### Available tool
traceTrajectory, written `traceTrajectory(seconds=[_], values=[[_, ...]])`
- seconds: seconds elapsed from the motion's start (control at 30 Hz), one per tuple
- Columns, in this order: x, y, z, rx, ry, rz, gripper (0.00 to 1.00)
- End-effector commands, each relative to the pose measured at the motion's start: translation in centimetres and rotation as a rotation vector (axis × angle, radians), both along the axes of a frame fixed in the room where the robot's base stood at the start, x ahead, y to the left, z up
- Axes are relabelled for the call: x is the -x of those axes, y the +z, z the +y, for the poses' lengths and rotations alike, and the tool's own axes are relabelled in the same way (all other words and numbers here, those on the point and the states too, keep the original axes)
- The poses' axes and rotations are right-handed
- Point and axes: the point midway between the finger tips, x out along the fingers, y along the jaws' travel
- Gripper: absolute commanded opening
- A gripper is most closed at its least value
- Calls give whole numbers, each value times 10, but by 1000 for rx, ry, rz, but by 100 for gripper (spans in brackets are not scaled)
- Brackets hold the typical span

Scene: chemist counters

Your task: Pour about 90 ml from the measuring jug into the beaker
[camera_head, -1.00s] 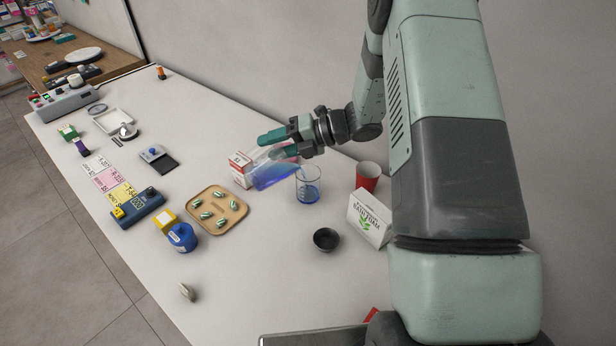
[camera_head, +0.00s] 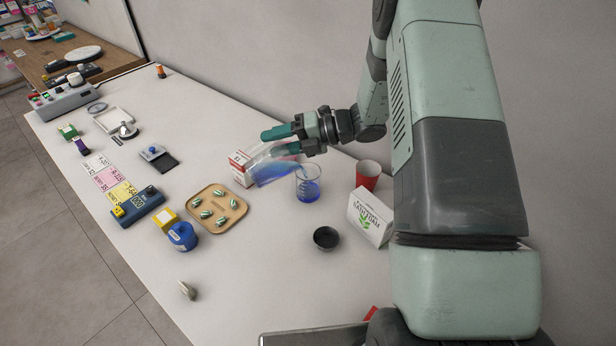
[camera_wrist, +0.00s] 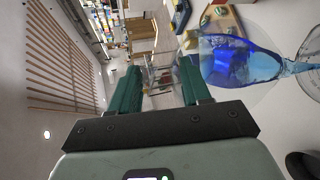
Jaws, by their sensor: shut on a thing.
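The clear measuring jug (camera_head: 272,172) holds blue liquid and is tilted steeply, its mouth toward the beaker. My gripper (camera_head: 284,142) is shut on the jug and holds it above the counter. A blue stream runs from the jug into the clear beaker (camera_head: 308,185), which stands upright with blue liquid in its lower part. In the wrist view the jug's blue contents (camera_wrist: 232,62) and the stream show at the right, with part of the beaker (camera_wrist: 306,72) at the right edge. The exact level is too small to read.
A red-and-white box (camera_head: 240,170) stands behind the jug. A red cup (camera_head: 367,174) and a bath foam box (camera_head: 371,215) stand right of the beaker. A dark bowl (camera_head: 326,238) sits in front, and a wooden tray (camera_head: 236,222) of striped items lies left.

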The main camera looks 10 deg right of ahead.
Motion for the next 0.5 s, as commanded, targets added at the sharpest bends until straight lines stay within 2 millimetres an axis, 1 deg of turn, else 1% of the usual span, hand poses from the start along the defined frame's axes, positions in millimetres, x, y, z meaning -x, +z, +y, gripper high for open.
traceTrajectory(seconds=[0.5], values=[[-1,2,-3,-37,0,10,0]])
